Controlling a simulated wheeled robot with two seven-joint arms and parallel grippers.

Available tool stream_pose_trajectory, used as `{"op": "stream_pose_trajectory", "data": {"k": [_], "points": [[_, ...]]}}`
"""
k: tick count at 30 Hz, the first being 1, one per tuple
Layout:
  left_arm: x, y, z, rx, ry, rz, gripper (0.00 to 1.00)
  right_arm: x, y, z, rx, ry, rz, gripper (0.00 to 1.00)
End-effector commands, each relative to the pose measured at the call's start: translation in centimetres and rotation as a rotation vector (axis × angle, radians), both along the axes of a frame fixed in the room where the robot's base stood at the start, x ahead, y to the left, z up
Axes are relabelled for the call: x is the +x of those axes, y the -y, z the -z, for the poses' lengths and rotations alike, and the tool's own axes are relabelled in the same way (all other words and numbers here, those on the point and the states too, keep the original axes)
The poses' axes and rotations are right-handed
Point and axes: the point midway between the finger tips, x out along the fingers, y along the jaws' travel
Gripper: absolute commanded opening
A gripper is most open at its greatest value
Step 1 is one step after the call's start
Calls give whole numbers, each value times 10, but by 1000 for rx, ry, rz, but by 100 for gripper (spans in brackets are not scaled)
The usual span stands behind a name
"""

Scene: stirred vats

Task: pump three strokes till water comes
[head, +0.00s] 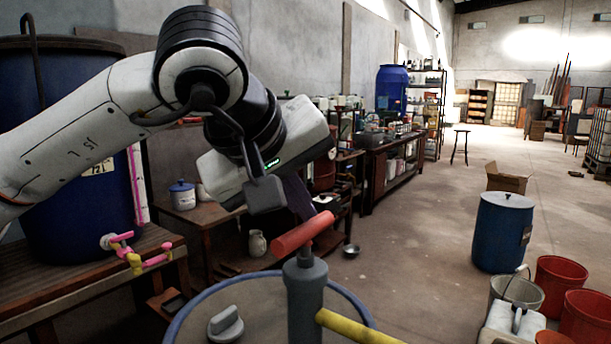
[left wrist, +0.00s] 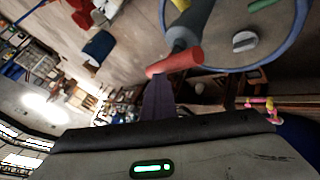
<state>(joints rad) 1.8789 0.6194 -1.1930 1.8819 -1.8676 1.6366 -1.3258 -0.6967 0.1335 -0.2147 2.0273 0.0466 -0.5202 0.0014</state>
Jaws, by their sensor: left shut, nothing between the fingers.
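The hand pump (head: 305,289) stands upright on a lidded drum (head: 255,308) with a blue rim, at the bottom middle of the head view. It has a grey body, a red crossbar handle (head: 303,233) and a yellow spout (head: 358,329). The handle sits low, close above the pump body. My left gripper (head: 304,207) is shut and empty, its fingers pointing down just behind the red handle. In the left wrist view the dark fingers (left wrist: 158,92) end at the red handle (left wrist: 176,63); I cannot tell whether they touch. My right gripper is not in view.
A grey cap (head: 225,324) sits on the drum lid. A blue vat with a pink and yellow tap (head: 130,254) stands on a bench at left. A blue barrel (head: 502,232), red buckets (head: 558,284) and a cardboard box (head: 506,180) stand at right.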

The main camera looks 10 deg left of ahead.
Motion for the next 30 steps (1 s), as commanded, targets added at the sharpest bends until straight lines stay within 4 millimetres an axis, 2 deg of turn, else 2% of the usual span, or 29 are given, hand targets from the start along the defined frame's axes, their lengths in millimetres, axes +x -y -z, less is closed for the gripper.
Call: {"op": "stream_pose_trajectory", "data": {"k": [1, 17, 23, 30], "points": [[0, -1, 6, 5, -10, -1, 0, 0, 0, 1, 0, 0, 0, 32], [0, -1, 13, 6, -11, -1, 0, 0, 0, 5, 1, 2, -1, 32], [0, -1, 10, 6, -11, -1, 0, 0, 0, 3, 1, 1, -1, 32], [0, -1, -4, 5, -10, -1, 0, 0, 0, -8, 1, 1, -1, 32]]}}
